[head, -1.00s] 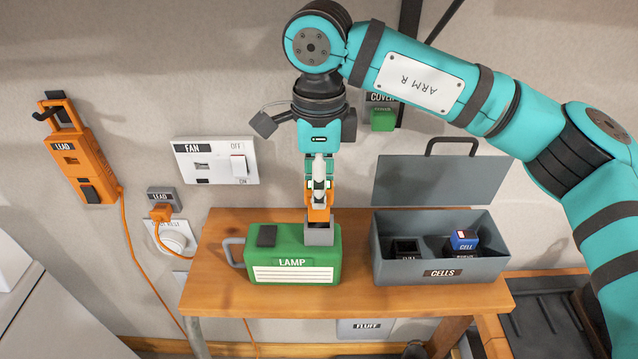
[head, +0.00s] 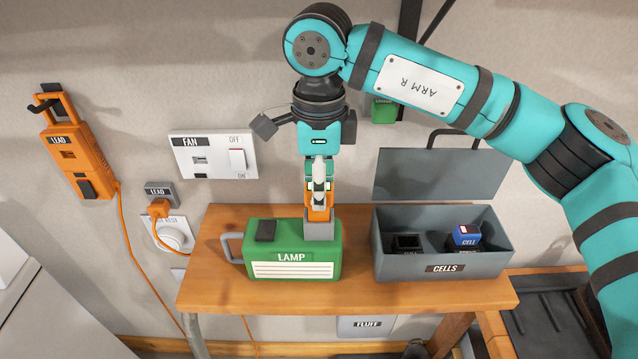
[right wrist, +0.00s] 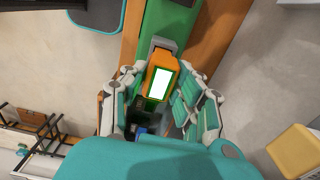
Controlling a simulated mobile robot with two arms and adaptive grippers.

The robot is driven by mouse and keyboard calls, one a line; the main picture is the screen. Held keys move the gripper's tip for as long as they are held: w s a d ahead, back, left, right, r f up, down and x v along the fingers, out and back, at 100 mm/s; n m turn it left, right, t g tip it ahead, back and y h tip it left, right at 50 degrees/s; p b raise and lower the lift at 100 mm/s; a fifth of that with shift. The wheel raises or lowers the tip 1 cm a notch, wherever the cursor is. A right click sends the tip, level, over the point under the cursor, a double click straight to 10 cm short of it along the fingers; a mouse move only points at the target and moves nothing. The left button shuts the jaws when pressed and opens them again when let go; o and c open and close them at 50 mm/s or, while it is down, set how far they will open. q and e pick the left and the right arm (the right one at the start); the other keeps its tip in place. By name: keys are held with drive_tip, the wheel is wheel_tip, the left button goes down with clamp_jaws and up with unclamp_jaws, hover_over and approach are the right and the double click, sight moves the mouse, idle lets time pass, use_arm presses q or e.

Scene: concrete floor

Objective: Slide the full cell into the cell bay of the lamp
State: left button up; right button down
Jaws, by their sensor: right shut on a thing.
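My right gripper (head: 319,200) points down over the right end of the green lamp (head: 291,270). It is shut on an orange cell (head: 319,214). In the right wrist view the cell (right wrist: 163,62) has a white panel edged in green and sits between the fingers. The cell's lower end meets the grey cell bay (head: 319,231) on top of the lamp; how far it is inside, I cannot tell. In the right wrist view the grey bay (right wrist: 162,44) shows just past the cell. My left gripper is not in view.
The lamp stands on a wooden table (head: 210,285). To its right is an open grey CELLS box (head: 395,267) with a blue cell (head: 465,236), marked red, and a dark slot (head: 407,243). A FAN switch panel (head: 213,157) and an orange LEAD unit (head: 80,160) are on the wall.

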drive_tip(key=shift+f+b, duration=1.35)
drive_tip(key=shift+f, duration=0.3)
drive_tip(key=c, duration=0.9)
unclamp_jaws()
drive_tip(key=shift+r, duration=0.1)
drive_tip(key=shift+r, duration=0.2)
wheel_tip(320, 180, up, 7)
